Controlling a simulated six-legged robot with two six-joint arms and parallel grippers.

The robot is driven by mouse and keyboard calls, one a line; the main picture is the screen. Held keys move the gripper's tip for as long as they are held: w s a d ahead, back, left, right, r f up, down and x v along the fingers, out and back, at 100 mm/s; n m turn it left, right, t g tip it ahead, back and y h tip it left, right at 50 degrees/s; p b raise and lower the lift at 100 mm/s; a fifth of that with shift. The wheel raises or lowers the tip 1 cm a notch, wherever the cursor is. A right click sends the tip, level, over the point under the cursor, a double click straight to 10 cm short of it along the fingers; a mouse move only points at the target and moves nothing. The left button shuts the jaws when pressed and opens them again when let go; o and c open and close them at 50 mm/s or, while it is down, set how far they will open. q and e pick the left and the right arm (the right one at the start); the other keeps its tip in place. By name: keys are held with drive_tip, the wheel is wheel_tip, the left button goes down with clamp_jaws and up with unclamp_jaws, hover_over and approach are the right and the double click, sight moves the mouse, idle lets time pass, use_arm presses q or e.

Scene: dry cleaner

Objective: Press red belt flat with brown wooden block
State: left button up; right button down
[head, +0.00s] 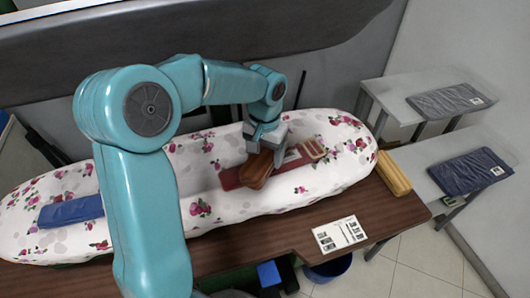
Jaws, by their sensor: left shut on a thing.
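The red belt (231,178) lies on the flower-patterned ironing board (335,178), toward its right half. A striped buckle-like piece (314,149) shows at the belt's right end. My left gripper (266,147) comes down from above and is shut on the brown wooden block (257,171). The block is over the belt and covers its middle part; it looks to be touching the belt, but I cannot tell how firmly. The gripper hides the block's upper end. My right gripper is not in view.
A folded blue cloth (70,212) lies at the board's left. A yellow block (393,173) and a printed card (340,234) lie on the brown table (270,236). Grey side tables with folded dark garments (470,170) stand at the right. A blue bucket (328,268) is below.

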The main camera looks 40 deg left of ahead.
use_arm(q)
drive_tip(key=shift+f+b, duration=0.35)
drive_tip(key=shift+f, duration=0.15)
idle(1.1)
drive_tip(key=shift+r, duration=0.1)
drive_tip(key=shift+r+p, duration=0.6)
wheel_tip(320, 180, up, 2)
drive_tip(key=shift+r+p, duration=0.25)
drive_tip(key=shift+p, duration=0.65)
wheel_tip(320, 180, up, 3)
drive_tip(key=shift+f+p, duration=0.1)
drive_tip(key=shift+p, duration=1.05)
drive_tip(key=shift+r, duration=0.3)
drive_tip(key=shift+f, duration=0.1)
